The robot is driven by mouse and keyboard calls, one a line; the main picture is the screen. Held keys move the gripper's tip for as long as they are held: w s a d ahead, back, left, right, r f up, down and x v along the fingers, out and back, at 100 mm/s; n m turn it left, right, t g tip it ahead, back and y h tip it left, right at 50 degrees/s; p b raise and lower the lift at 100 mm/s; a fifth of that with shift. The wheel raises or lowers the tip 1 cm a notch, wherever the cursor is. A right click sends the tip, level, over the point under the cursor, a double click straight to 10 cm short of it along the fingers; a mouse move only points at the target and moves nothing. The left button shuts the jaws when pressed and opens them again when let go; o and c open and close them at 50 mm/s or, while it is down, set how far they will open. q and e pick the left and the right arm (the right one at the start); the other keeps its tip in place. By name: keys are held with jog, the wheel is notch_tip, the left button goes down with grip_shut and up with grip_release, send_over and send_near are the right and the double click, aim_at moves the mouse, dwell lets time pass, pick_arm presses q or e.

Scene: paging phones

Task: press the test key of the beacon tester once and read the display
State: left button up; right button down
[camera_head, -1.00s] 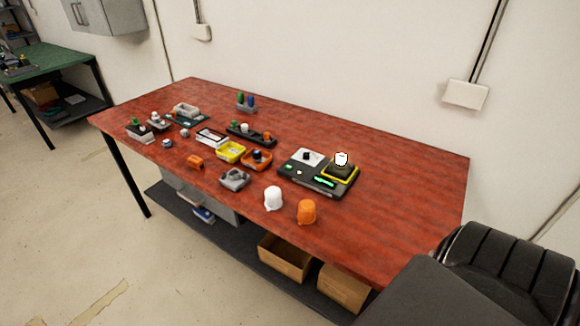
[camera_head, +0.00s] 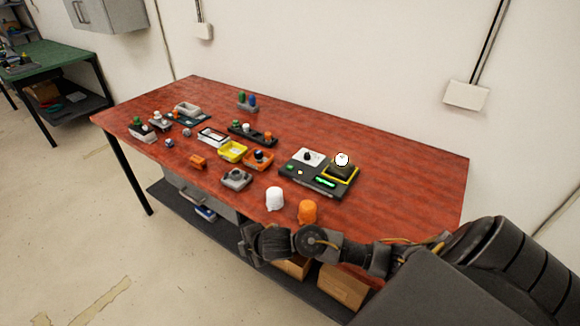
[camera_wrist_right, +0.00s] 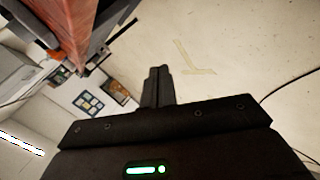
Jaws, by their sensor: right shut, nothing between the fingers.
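The beacon tester (camera_head: 312,187) is a dark flat box on the red table, right of the middle. Its small display (camera_head: 326,182) glows green, but its text is too small to read. A small light round spot (camera_head: 299,173) is on its top; I cannot tell if this is the test key. A white beacon (camera_head: 341,160) stands on its yellow-edged socket. My right gripper (camera_head: 248,243) is in front of the table's front edge, away from the tester. In the right wrist view its fingers (camera_wrist_right: 158,82) are together and empty. My left gripper is not in view.
A white cap (camera_head: 275,199) and an orange cap (camera_head: 307,212) stand between my right arm and the tester. Yellow (camera_head: 232,151) and orange (camera_head: 258,166) trays and small parts lie to the left. The table's right part is clear. Cardboard boxes (camera_head: 342,287) sit below.

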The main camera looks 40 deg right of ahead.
jog(key=w+d+r+n, duration=0.2)
jog(key=w+d+r, duration=0.1)
jog(key=d, duration=0.1)
jog(key=w+d+r+n, duration=0.2)
jog(key=w+d+r, duration=0.1)
jog(key=w+d, duration=0.1)
jog(key=w+d+r+n+h, duration=0.1)
jog(key=w+d+r+n, duration=0.2)
jog(key=w+d, duration=0.1)
jog(key=shift+w+d+r+t, duration=0.25)
jog(key=shift+d+r+t, duration=0.05)
jog(key=shift+d+t, duration=0.15)
jog(key=w+d+r+n+h, duration=0.1)
jog(key=d+r, duration=0.3)
jog(key=d, duration=0.4)
jog(key=w+d+r+n+h, duration=0.1)
jog(key=d+r, duration=0.3)
jog(key=d, duration=0.4)
jog(key=shift+w+d+r, duration=0.2)
jog(key=shift+d+r, duration=0.1)
jog(key=shift+d, duration=0.05)
jog(key=shift+f+g, duration=0.15)
jog(key=shift+g, duration=0.1)
jog(key=b, duration=0.7)
send_over(291, 169)
notch_tip(291, 169, down, 7)
jog(key=shift+d+f, duration=0.15)
jog(key=shift+f, duration=0.65)
